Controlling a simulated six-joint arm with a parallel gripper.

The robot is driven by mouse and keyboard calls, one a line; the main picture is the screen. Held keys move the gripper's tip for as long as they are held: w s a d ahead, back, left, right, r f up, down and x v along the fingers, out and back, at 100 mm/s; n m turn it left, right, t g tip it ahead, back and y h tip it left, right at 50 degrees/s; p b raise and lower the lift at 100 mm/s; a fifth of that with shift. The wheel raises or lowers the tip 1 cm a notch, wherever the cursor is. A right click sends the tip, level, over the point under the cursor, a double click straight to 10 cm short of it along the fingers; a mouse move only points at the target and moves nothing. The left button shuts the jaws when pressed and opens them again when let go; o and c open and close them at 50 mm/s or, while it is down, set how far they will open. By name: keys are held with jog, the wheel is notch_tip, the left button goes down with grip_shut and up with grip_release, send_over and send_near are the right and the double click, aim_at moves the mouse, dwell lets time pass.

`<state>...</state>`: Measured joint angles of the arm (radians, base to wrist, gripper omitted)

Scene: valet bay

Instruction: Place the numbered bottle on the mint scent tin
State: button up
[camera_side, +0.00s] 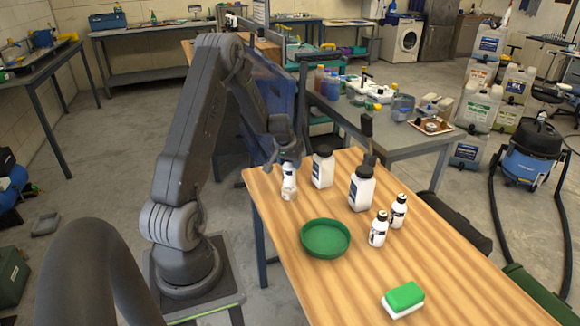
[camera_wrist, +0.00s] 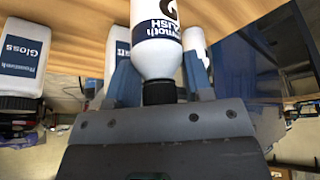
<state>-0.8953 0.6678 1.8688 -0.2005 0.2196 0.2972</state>
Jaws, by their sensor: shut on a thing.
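My gripper (camera_side: 288,163) is shut on a small white bottle (camera_side: 289,184) at the table's far left corner. In the wrist view its black cap and neck sit between the fingers (camera_wrist: 160,78), and the white body (camera_wrist: 157,45) has a dark label reading partly "smooth" and "polish". The bottle looks about upright. A pale patch shows at its foot; I cannot tell whether that is a tin or whether the bottle touches anything. No tin with a readable mint label shows. Two similar small bottles (camera_side: 378,229) (camera_side: 398,211) stand upright at the right.
Two larger white bottles (camera_side: 323,168) (camera_side: 361,189) stand right of my gripper; one labelled "Gloss" (camera_wrist: 22,62) shows in the wrist view. A green round dish (camera_side: 325,252) and a green-and-white sponge (camera_side: 404,299) lie nearer. The wooden table (camera_side: 350,284) is clear between dish and sponge.

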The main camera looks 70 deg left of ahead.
jog(key=shift+f, duration=0.75)
jog(key=shift+f, duration=0.15)
jog(key=o, duration=1)
